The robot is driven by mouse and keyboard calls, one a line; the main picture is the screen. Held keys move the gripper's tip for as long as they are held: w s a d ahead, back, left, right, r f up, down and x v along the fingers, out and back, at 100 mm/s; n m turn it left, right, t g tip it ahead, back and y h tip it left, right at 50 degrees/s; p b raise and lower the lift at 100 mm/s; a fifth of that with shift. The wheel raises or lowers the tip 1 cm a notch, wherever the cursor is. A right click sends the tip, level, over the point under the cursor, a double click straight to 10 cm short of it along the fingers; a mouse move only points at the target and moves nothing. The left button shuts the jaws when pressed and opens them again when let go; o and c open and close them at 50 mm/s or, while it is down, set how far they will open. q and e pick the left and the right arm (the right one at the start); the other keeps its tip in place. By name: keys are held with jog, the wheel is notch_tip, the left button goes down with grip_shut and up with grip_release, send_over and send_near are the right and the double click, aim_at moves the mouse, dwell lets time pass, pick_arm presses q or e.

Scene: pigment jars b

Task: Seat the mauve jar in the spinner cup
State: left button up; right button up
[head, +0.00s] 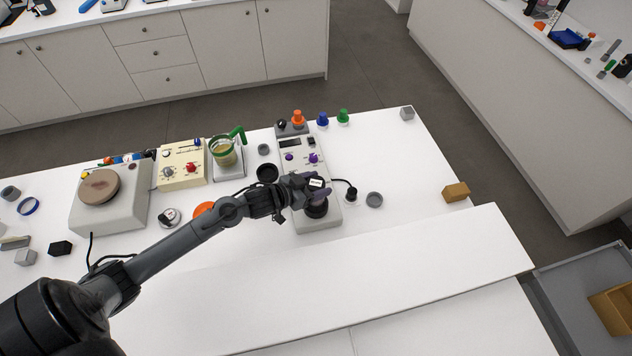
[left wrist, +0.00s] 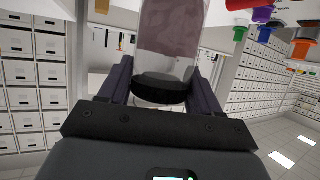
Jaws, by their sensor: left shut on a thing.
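My left gripper (head: 316,194) reaches in from the left over the front of a pale grey spinner machine (head: 300,160). In the left wrist view the left gripper (left wrist: 162,88) is shut on the mauve jar (left wrist: 172,28), a clear jar with mauve contents and a black end between the fingers. In the head view the gripper hides most or all of the jar. The black round spinner cup (head: 316,211) shows just below the fingers, partly covered. I cannot tell whether the jar touches the cup or is inside it. My right gripper is not in view.
A black ring (head: 267,173) lies left of the machine. A grey round dish (head: 374,199) lies to the right. The front of the bench is clear.

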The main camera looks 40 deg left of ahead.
pick_arm(q)
jog(key=shift+f, duration=0.55)
jog(key=shift+p, duration=0.5)
dwell(1.3)
jog(key=shift+p, duration=0.35)
dwell(0.5)
jog(key=shift+f, duration=0.35)
jog(key=shift+f+b, duration=0.75)
jog(key=shift+f, duration=0.2)
jog(key=shift+f+b, duration=0.45)
jog(key=shift+f, duration=0.45)
jog(key=o, duration=1.2)
jog(key=shift+s, duration=0.1)
